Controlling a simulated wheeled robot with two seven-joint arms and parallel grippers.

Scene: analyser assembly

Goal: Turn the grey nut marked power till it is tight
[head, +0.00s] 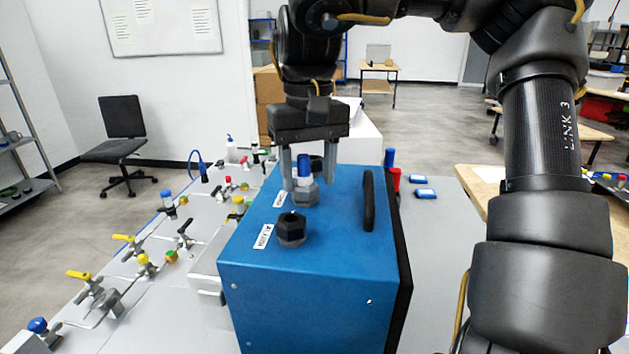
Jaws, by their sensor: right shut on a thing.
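A grey nut (305,195) sits around the base of a blue-topped fitting (304,167), beside a small white label too small to read. My right gripper (301,188) comes down from above with its fingers on either side of this nut and is shut on it. The gripper's fingers partly cover the nut and the fitting. My left gripper is out of view.
A dark nut (291,228) stands in front, beside another label (263,237). A black handle (368,200) rises on the box's right. Valves and pipes, including a yellow-handled valve (80,275), fill the bench to the left. Blue and red fittings stand behind the handle.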

